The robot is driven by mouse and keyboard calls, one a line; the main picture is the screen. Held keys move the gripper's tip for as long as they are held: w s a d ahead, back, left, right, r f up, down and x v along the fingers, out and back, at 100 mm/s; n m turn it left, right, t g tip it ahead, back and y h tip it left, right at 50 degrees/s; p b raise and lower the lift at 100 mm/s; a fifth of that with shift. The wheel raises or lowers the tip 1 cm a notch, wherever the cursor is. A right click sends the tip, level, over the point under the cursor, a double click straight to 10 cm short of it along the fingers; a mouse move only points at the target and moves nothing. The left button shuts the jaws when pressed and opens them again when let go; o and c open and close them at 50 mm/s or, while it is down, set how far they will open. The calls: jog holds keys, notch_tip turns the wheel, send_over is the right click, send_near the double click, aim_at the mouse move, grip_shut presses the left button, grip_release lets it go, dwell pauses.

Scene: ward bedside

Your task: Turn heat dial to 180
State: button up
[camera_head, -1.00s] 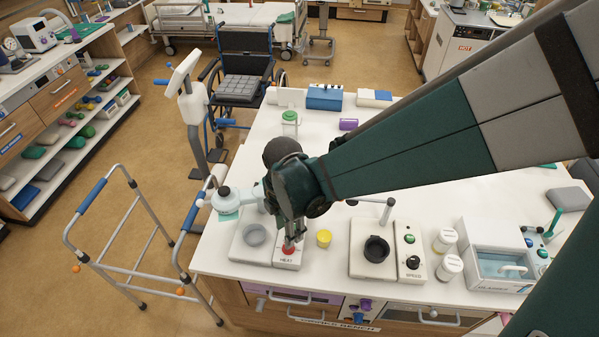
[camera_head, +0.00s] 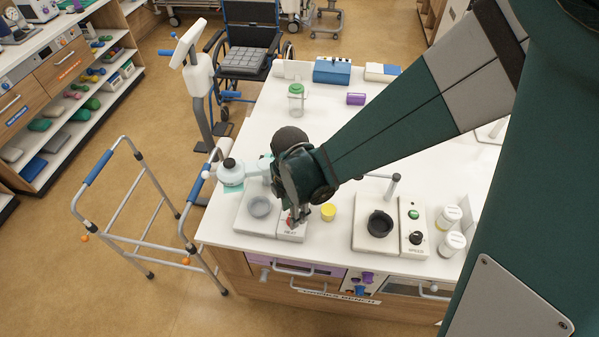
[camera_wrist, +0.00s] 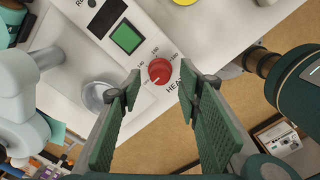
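The red heat dial (camera_wrist: 159,71) sits on a white panel marked HEAT, with small numbers printed around it. I cannot read clearly which number its pointer faces. My gripper (camera_wrist: 160,84) is open, with one green padded finger on each side of the dial in the wrist view. No contact with the dial shows. In the head view my gripper (camera_head: 298,217) is over the heat unit (camera_head: 292,235) and covers most of the dial.
A green square switch (camera_wrist: 126,38) is beside the dial. Farther right stands the speed unit (camera_head: 414,225).

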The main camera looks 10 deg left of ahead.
jog(key=shift+f, duration=1.2)
jog(key=c, duration=0.9)
